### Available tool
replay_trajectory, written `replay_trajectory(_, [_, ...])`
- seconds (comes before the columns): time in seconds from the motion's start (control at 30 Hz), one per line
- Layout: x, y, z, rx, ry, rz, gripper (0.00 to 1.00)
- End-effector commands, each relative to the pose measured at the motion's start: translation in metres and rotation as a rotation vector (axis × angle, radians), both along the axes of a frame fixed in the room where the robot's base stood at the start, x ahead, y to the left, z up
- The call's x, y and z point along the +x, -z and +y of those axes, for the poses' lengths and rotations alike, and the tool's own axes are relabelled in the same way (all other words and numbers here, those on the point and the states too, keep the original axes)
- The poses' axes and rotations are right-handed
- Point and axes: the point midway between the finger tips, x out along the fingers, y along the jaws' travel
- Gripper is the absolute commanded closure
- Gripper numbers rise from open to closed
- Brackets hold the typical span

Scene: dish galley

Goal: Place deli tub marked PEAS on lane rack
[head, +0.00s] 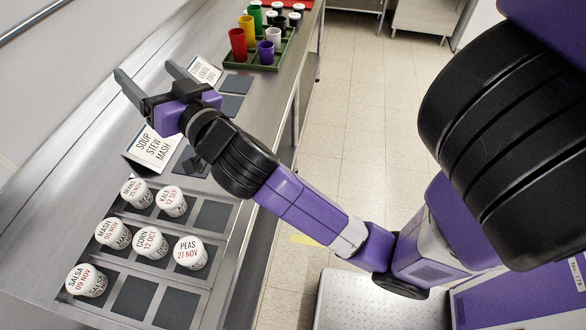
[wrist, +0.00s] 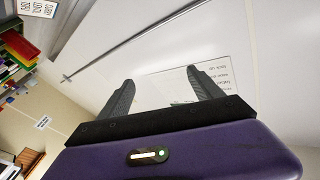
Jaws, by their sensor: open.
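The deli tub marked PEAS (head: 190,253) is a white lidded tub with dark and red lettering. In the head view it stands at the right end of its row on a grey rack with dark square pads (head: 212,215). I cannot tell for sure whether this is the lane rack. My gripper (head: 148,72) is open and empty, above the counter's far left part, well away from the PEAS tub. In the wrist view my gripper (wrist: 160,78) shows two spread fingers with nothing between them; no tub is in that view.
CORN (head: 150,243), MASH (head: 113,233), SALSA (head: 86,281), KALE (head: 171,201) and BEANS (head: 136,192) tubs stand nearby. A green tray (head: 269,66) holds coloured cups farther back. Several front pads are bare.

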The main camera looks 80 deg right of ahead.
Motion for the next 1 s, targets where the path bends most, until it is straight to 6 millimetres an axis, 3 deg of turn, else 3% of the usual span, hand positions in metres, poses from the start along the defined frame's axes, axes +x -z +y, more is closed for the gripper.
replay_trajectory(0.03, [-0.008, 0.019, 0.010, -0.061, -0.045, 0.059, 0.25])
replay_trajectory(0.27, [-0.057, 0.096, 0.066, -0.250, -0.267, 0.261, 0.25])
replay_trajectory(0.5, [-0.143, 0.163, 0.124, -0.311, -0.457, 0.408, 0.25])
replay_trajectory(0.63, [-0.197, 0.184, 0.154, -0.294, -0.523, 0.458, 0.25])
replay_trajectory(0.8, [-0.255, 0.190, 0.185, -0.245, -0.554, 0.494, 0.25])
replay_trajectory(1.0, [-0.287, 0.186, 0.203, -0.205, -0.548, 0.507, 0.25])
